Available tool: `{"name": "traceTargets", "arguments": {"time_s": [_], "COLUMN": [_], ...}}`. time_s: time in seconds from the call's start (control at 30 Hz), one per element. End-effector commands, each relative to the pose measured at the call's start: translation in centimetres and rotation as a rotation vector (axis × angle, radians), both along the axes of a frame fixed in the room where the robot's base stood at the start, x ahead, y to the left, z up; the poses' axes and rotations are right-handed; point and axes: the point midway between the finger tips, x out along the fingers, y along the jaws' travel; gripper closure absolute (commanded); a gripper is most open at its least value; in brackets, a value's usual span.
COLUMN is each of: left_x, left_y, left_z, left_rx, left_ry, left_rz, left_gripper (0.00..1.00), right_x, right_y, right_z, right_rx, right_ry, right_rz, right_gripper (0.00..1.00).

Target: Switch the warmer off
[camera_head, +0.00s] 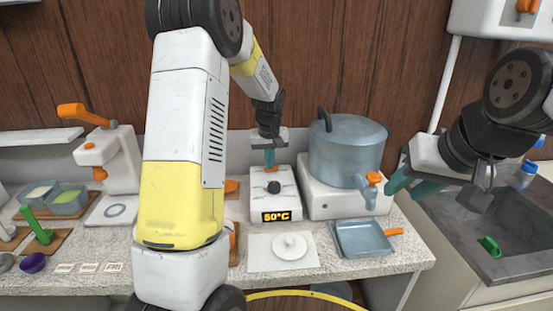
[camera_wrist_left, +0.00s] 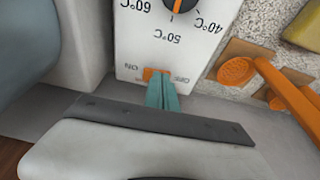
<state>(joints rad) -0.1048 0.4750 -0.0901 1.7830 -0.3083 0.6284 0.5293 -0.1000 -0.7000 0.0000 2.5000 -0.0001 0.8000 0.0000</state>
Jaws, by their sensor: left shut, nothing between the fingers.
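The warmer (camera_head: 272,187) is a white box on the counter with a dark dial (camera_head: 274,187) and a lit display (camera_head: 276,216) reading 50°C. In the left wrist view its panel (camera_wrist_left: 165,45) appears upside down, with an orange switch (camera_wrist_left: 151,74) between the ON and OFF labels. My left gripper (camera_head: 269,158) is above the warmer's back end. Its teal fingertips (camera_wrist_left: 162,88) are shut and empty, right at the switch, and cover part of it. Contact and the switch's exact position are hard to tell. My right gripper (camera_head: 402,190) is open and empty, right of the pot.
A large steel pot (camera_head: 346,150) with an orange tap stands right of the warmer. A sink (camera_head: 500,240) is at the right. In the wrist view, orange-handled tools (camera_wrist_left: 285,90) lie beside the warmer.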

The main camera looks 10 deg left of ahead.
Motion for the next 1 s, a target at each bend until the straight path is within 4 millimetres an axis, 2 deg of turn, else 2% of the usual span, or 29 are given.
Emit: {"name": "traceTargets", "arguments": {"time_s": [0.27, 0.37, 0.57, 0.8, 1.0], "left_x": [0.0, 0.0, -0.4, -2.3, -3.4], "left_y": [0.0, 0.2, 0.8, 1.5, 1.9], "left_z": [0.1, 0.7, 4.3, 9.5, 12.3], "left_rx": [0.000, 0.000, 0.000, -0.001, 0.000], "left_ry": [0.000, -0.001, -0.005, -0.005, -0.002], "left_rz": [0.001, 0.002, 0.002, 0.001, 0.001], "left_gripper": [1.00, 1.00, 1.00, 1.00, 1.00], "right_x": [0.0, 0.0, 0.0, 0.0, 0.0], "right_y": [0.0, 0.0, 0.0, 0.0, 0.0], "right_z": [0.0, 0.0, 0.0, 0.0, 0.0], "right_rx": [0.000, 0.000, 0.000, 0.000, 0.000], "right_ry": [0.000, 0.000, 0.000, 0.000, 0.000], "right_rz": [0.000, 0.000, 0.000, 0.000, 0.000], "right_gripper": [0.64, 0.64, 0.64, 0.64, 0.64]}}
